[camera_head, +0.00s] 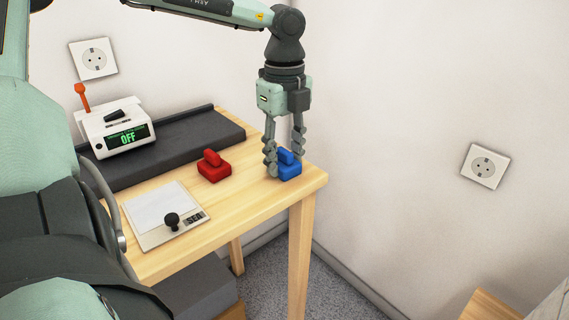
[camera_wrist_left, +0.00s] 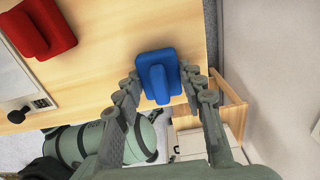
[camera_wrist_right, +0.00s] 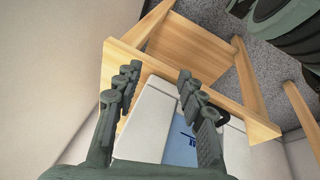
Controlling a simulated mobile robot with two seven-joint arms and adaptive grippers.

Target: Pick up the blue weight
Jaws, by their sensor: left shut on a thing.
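The blue weight (camera_head: 289,165) sits at the right end of the wooden table, near its corner. It also shows in the left wrist view (camera_wrist_left: 158,75), between the fingertips.
A red weight (camera_head: 213,167) stands to the left of the blue one on the table (camera_head: 246,204). A white device (camera_head: 113,127) reading "OFF" stands at the back left. A white plate with a black knob (camera_head: 171,221) lies at the front left. Walls stand close behind and right.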

